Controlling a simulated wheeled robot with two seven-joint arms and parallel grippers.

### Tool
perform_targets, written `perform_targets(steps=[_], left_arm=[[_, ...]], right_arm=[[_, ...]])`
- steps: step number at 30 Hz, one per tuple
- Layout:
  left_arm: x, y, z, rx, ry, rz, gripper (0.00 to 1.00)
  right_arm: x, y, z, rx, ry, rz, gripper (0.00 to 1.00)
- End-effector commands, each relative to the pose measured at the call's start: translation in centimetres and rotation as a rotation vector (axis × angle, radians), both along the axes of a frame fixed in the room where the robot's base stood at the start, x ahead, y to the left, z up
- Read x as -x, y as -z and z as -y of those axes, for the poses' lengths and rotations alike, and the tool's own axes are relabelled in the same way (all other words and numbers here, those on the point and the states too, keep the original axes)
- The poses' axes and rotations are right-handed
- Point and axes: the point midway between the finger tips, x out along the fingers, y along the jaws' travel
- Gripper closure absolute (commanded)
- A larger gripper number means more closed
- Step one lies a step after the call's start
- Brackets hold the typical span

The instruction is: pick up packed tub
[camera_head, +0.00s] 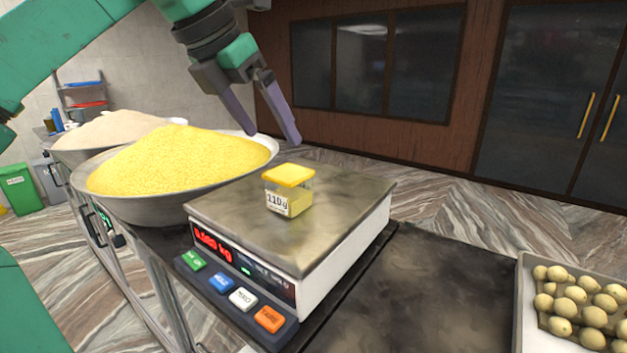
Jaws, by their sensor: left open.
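The packed tub (290,191) is a small clear tub with a yellow lid, yellow contents and a white label reading 110g. It stands upright on the steel plate of the weighing scale (339,206), whose red display seems to read 0.085 kg. My left gripper (272,137) is open and empty, above and slightly left of the tub. Its two purple-grey fingers point down, apart from the tub. My right gripper is not in view.
A wide bowl heaped with yellow grains (180,163) stands left of the scale, with a bowl of pale powder (110,130) behind it. A tray (524,300) of round sweets is at right. The dark counter (425,290) between scale and tray is clear.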

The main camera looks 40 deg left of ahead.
Motion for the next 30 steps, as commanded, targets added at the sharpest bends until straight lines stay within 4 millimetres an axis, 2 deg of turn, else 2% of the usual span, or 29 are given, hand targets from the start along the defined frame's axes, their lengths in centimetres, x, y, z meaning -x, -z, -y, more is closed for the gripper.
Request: perform_targets(steps=[9, 13, 17, 19, 22, 26, 27, 29, 30], left_arm=[[-3.9, 6.1, 0.0, 0.003, 0.003, -0.001, 0.0], [-4.7, 7.3, -0.1, 0.004, 0.003, -0.002, 0.0], [-6.0, 9.2, -0.2, 0.005, 0.005, -0.002, 0.0], [-6.7, 10.4, -0.3, 0.003, 0.002, -0.001, 0.0], [-7.0, 11.3, -0.3, 0.003, 0.002, 0.002, 0.0], [-7.0, 11.5, -0.3, 0.002, 0.0, 0.002, 0.0], [-7.0, 11.5, -0.3, 0.002, 0.0, 0.002, 0.04], [-7.0, 11.4, -0.3, 0.002, 0.0, 0.002, 0.27], [-7.0, 11.4, -0.3, 0.002, 0.0, 0.002, 0.42]], right_arm=[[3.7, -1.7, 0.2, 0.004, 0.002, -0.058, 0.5], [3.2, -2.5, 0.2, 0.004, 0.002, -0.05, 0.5], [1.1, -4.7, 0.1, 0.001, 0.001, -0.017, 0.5], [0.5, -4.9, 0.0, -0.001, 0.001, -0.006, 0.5], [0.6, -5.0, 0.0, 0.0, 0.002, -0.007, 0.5], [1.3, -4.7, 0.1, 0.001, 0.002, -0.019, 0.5], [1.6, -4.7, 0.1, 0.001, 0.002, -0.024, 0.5], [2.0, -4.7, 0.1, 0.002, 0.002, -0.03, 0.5], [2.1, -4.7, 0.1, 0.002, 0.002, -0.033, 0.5]])
